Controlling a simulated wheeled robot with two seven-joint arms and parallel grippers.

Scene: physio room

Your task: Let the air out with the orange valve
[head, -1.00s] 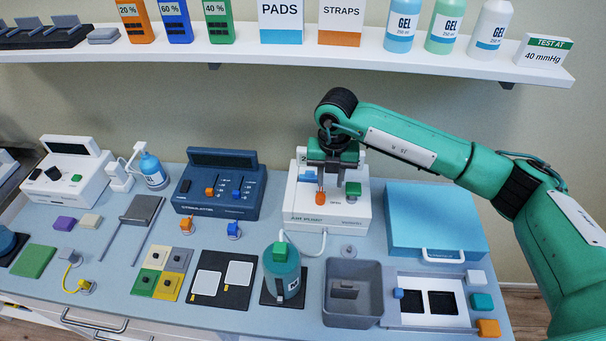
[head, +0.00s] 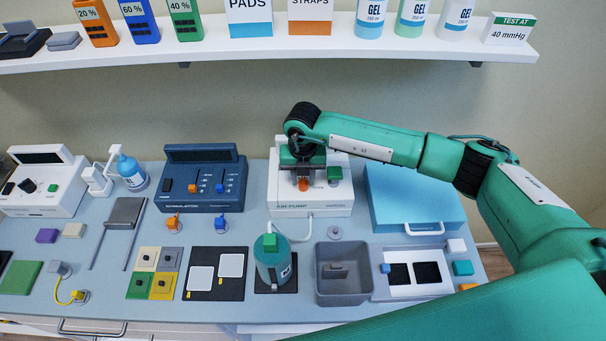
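The white air pump (head: 312,207) stands at the back of the bench, right of the dark blue stimulator. Its orange valve (head: 306,185) shows on the front half of its top, left of a green knob (head: 334,174). My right gripper (head: 303,176) is over the pump top, right at the orange valve. The valve's upper part is hidden by the gripper, and I cannot tell whether the fingers touch it or how far apart they are. A hose leads from the pump front toward a teal cuff (head: 272,265) with a green block on top. My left gripper is not in view.
The dark blue stimulator (head: 203,185) stands left of the pump and a blue case (head: 411,200) close to its right. A grey bin (head: 343,290) and a white tray (head: 412,280) are in front. A shelf (head: 270,54) with bottles and boxes overhangs the back.

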